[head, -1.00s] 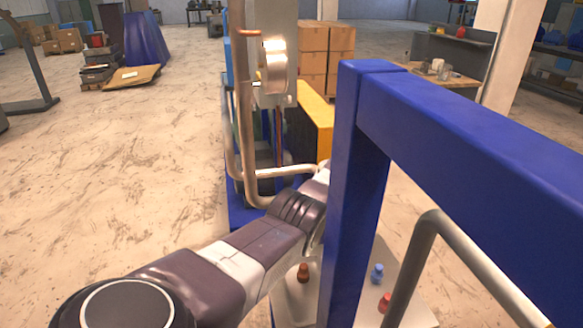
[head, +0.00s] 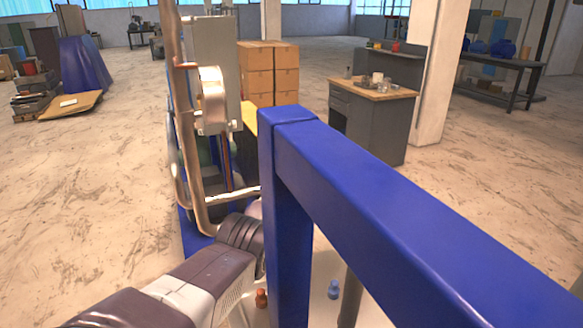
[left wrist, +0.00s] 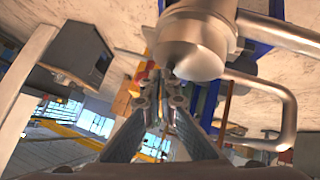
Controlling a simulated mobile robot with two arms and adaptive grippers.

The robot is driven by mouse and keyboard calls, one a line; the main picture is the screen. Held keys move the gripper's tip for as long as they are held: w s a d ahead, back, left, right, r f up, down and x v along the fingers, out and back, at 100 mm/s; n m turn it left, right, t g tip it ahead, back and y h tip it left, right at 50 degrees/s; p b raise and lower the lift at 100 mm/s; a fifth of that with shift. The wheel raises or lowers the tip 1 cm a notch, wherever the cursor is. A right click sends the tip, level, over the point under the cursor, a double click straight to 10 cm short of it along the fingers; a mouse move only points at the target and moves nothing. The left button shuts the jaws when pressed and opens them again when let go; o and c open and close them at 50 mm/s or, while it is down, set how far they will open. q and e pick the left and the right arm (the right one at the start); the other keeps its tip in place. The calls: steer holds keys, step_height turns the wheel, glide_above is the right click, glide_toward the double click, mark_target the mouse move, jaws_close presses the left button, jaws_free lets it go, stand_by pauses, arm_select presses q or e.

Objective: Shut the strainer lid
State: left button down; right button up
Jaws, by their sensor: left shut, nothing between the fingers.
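I cannot clearly make out the strainer lid. A rounded metal body (left wrist: 195,40) with bent pipes fills the upper right of the left wrist view; it may be the strainer, but whether a lid there is open or shut I cannot tell. My left gripper (left wrist: 163,92) is shut and empty, its fingertips just below and left of that body in the picture. In the head view my left arm reaches forward, and its gripper is hidden behind the blue post. My right gripper is not in view.
A thick blue frame (head: 380,205) crosses the head view close by. Behind it stand copper-coloured pipes (head: 183,130) and a round metal flange (head: 212,100). A red knob (head: 261,298) and a blue knob (head: 333,289) sit low. Stacked boxes (head: 270,75) and a workbench (head: 375,110) stand farther back.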

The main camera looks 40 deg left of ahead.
arm_select(q)
steer(key=shift+d+r, duration=0.25)
steer(key=shift+r, duration=0.6)
steer(key=s+d+r+b, duration=0.2)
steer(key=s+d+r, duration=0.1)
steer(key=d+r, duration=0.3)
steer(key=shift+s+r, duration=0.15)
steer(key=shift+r, duration=0.25)
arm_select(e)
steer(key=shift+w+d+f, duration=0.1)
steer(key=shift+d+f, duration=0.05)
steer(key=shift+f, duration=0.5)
